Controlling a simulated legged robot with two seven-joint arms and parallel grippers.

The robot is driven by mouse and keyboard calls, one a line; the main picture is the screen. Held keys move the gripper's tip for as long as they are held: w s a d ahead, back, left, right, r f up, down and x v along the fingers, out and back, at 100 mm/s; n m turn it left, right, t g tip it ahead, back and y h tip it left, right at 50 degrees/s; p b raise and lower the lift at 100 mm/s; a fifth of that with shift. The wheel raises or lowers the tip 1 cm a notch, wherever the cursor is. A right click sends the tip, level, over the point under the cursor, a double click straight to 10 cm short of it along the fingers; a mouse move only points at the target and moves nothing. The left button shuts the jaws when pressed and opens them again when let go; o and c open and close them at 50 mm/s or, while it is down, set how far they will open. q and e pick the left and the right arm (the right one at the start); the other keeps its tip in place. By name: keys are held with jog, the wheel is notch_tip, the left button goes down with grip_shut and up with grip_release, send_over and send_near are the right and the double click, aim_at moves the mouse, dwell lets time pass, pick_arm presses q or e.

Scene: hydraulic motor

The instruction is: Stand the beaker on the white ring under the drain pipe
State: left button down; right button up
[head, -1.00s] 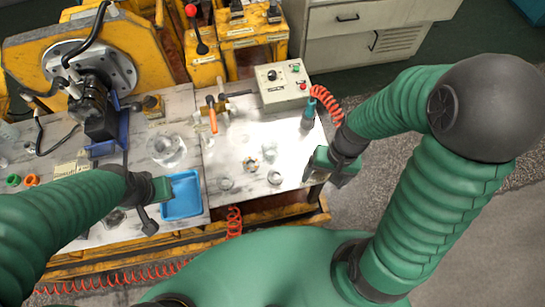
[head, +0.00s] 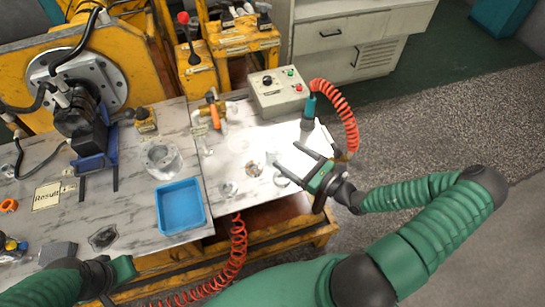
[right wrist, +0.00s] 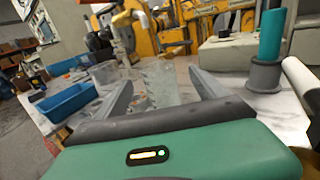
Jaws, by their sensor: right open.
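Several small clear glass vessels stand on the white tabletop; I cannot tell for sure which is the beaker. One vessel (head: 281,181) is close to my right gripper's lower finger, another (head: 254,168) a little to its left, and a third (head: 229,188) further left. My right gripper (head: 286,157) is open, its fingers pointing left over the table. In the right wrist view clear glass (right wrist: 160,82) shows between and beyond the fingers. The orange-handled valve (head: 214,112) with its pipe is at the table's back; the white ring is not distinct. My left gripper (head: 120,270) is at lower left, jaws unclear.
A blue tray (head: 180,206) and a large glass dish (head: 161,161) lie left of the vessels. A control box (head: 278,92) stands behind.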

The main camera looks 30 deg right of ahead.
aim_at(268, 142)
jog(key=b+x, duration=0.1)
jog(key=x, duration=0.9)
jog(key=shift+f, duration=0.1)
jog(key=shift+a, duration=0.1)
jog(key=shift+c, duration=1.3)
jog(key=c, duration=1.3)
